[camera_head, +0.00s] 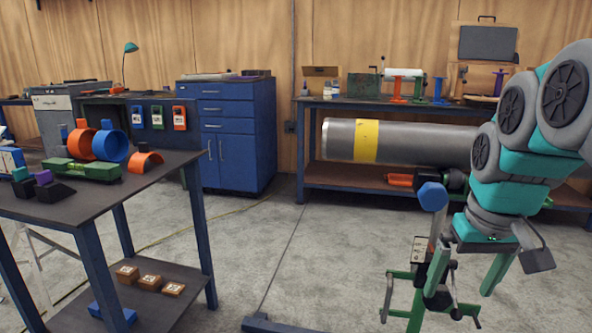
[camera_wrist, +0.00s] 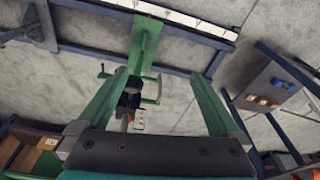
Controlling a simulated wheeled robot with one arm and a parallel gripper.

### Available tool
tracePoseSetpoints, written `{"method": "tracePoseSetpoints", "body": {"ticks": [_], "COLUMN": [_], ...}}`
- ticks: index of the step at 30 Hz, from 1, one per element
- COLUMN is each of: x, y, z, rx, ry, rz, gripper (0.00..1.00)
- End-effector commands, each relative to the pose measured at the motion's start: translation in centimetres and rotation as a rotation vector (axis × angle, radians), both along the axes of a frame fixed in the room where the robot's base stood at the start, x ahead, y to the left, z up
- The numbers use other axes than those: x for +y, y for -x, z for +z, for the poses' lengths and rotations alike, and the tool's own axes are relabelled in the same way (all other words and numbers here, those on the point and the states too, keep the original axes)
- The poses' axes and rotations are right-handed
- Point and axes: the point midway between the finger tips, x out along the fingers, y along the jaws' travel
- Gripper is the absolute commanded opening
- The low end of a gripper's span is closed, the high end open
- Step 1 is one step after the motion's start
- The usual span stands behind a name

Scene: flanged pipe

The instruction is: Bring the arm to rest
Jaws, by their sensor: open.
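My arm hangs at the right of the head view, bent, with my gripper (camera_head: 459,292) pointing down. The gripper is open, its two green fingers spread wide. In the wrist view my gripper (camera_wrist: 158,76) shows nothing held between the fingers. A grey pipe (camera_head: 430,143) with a yellow band (camera_head: 367,141) lies level behind the arm; its right part is hidden by my arm. A green stand (camera_head: 400,290) with a blue knob (camera_head: 432,196) is close to the gripper in the picture; the exact gap cannot be told.
A dark table (camera_head: 150,183) at left bears orange and blue rings and a green block. A blue cabinet (camera_head: 237,135) and a workbench (camera_head: 325,101) stand along the back wall. Bare concrete floor (camera_head: 290,250) lies between the table and the stand.

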Motion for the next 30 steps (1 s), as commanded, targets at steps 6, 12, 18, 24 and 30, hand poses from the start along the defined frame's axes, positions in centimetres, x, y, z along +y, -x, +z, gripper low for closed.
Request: {"method": "tracePoseSetpoints", "body": {"ticks": [6,12,18,24,30], "x": [5.7,8.7,9.8,10.0,10.0], "y": [5.5,11.7,16.4,17.8,17.7], "z": [-7.6,-14.1,-18.1,-19.2,-19.2], "rx": [0.129,0.242,0.315,0.334,0.334], "ry": [-0.006,-0.005,0.001,0.002,0.002], "rz": [0.055,0.067,0.059,0.053,0.052], "gripper": [1.00,1.00,1.00,1.00,1.00]}}
